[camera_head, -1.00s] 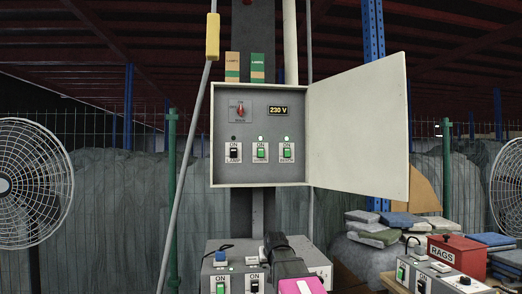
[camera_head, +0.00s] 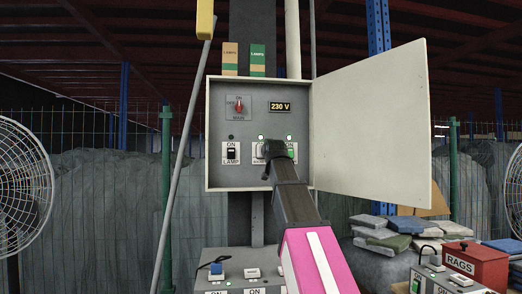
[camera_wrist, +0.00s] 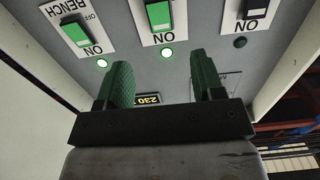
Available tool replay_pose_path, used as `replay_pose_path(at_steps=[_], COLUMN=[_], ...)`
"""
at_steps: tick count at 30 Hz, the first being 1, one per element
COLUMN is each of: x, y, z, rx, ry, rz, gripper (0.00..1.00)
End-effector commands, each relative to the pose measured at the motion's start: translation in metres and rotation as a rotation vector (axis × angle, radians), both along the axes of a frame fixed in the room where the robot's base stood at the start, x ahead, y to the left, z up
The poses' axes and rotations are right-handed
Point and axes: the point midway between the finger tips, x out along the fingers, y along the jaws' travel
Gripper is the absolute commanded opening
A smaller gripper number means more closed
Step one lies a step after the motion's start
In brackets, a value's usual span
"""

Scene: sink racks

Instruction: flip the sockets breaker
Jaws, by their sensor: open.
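The grey breaker box (camera_head: 208,120) stands open. Its row has three switches. The left one, the lamp switch (camera_head: 231,154), is black with its light off. The middle switch (camera_wrist: 159,14) is green with a lit green light; its name label is out of view or covered, so I cannot read "sockets". The switch labelled BENCH (camera_wrist: 75,31) is also green and lit.
The box door (camera_head: 370,125) hangs open on the right. A red main knob (camera_head: 239,104) and a 230 V display (camera_head: 280,106) sit above the switches. A grey switch unit (camera_head: 218,260) stands below.

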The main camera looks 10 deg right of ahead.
Motion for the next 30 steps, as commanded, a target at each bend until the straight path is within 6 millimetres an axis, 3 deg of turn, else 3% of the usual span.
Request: replay_pose_path(at_steps=[3, 11, 24, 30], x=[-0.004, 0.009, 0.082, 0.102], y=[0.000, 0.000, 0.000, 0.000], z=[0.018, 0.021, 0.020, 0.020], rx=[0.000, 0.000, 0.000, 0.000], ry=[-0.027, -0.031, -0.030, -0.030], rz=[0.000, 0.000, 0.000, 0.000], gripper=[0.62, 0.62, 0.62, 0.62])
